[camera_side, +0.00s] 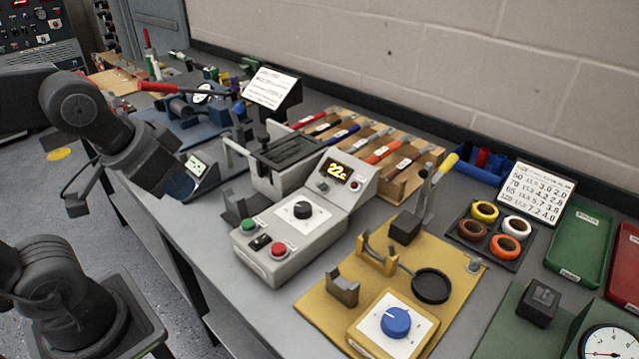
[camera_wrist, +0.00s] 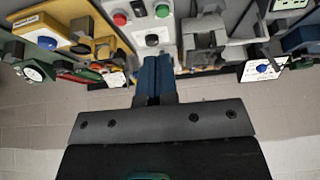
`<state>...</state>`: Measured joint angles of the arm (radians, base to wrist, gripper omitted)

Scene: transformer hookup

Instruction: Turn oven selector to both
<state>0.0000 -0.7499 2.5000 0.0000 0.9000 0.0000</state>
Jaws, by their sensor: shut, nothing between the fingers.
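The oven unit (camera_side: 268,250) is a light grey box with a lit display reading about 22, a green button (camera_side: 248,225) and a red button (camera_side: 278,249). Its selector appears to be the black knob (camera_side: 302,209) on a white plate; its exact setting is too small to read. In the wrist view, the knob (camera_wrist: 152,40) shows just beyond the fingertips. My gripper (camera_side: 181,186) is left of the oven in the side view, apart from it and above the bench's front edge. Its blue fingers (camera_wrist: 153,68) are shut and empty.
A yellow board (camera_side: 420,268) with a blue knob (camera_side: 396,321) stands right of the oven. A slotted grey fixture (camera_side: 290,150) stands behind it, and a small dark bracket (camera_side: 238,205) to its left. A small screen device (camera_side: 197,167) is close to my gripper.

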